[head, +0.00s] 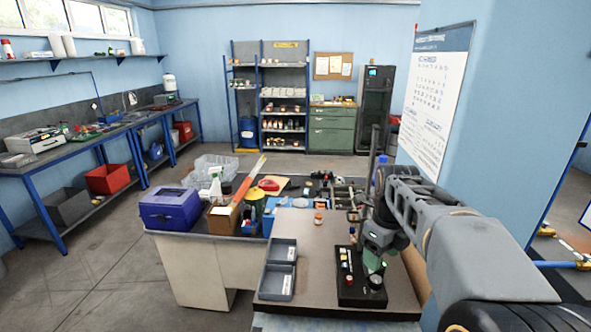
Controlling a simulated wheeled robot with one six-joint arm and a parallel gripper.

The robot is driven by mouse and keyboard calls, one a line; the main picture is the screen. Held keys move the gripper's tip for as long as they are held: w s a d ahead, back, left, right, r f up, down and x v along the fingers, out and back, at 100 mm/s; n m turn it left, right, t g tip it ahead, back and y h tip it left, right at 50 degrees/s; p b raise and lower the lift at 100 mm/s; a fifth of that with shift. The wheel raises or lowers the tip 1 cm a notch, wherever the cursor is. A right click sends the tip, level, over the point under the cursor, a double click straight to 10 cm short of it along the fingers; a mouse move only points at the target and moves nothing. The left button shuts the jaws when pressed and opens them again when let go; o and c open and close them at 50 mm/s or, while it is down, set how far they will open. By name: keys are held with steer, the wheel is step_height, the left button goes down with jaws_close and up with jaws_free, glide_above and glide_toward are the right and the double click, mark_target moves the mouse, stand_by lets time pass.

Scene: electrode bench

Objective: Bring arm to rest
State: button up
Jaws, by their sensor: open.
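My arm (425,210) reaches in from the lower right and bends down over the bench top. My gripper (376,264) points down over the right part of a black holder (349,293), and its jaws are open. The holder stands on the brown bench surface (325,260) and carries several small items along its left side. A round, light-topped piece (376,282) sits just below the gripper. Whether the fingers touch it, I cannot tell. The gripper hides part of the holder's far right side.
A grey two-compartment tray (266,283) lies left of the holder. A small orange-topped jar (318,218) stands behind it. A blue wall with a poster (437,95) rises close on the right.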

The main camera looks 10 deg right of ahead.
steer(key=n, duration=0.3)
steer(key=shift+w+d+f+n, duration=0.1)
steer(key=shift+w+f+n, duration=0.05)
steer(key=shift+w+n, duration=0.15)
steer(key=n, duration=0.2)
steer(key=f+n, duration=0.1)
steer(key=n, duration=0.1)
steer(key=f+n, duration=0.1)
steer(key=n, duration=0.1)
steer(key=shift+s+t, duration=0.25)
steer(key=shift+t, duration=0.05)
steer(key=s+a+f+n+t+b, duration=0.1)
steer(key=s+a+f+n+t, duration=0.2)
steer(key=s+a+n, duration=0.5)
steer(key=s+n+t, duration=0.1)
steer(key=s+n, duration=0.1)
steer(key=n, duration=1)
steer(key=shift+s+a+f+n, duration=0.2)
steer(key=shift+s+f+n, duration=0.05)
steer(key=shift+n, duration=0.05)
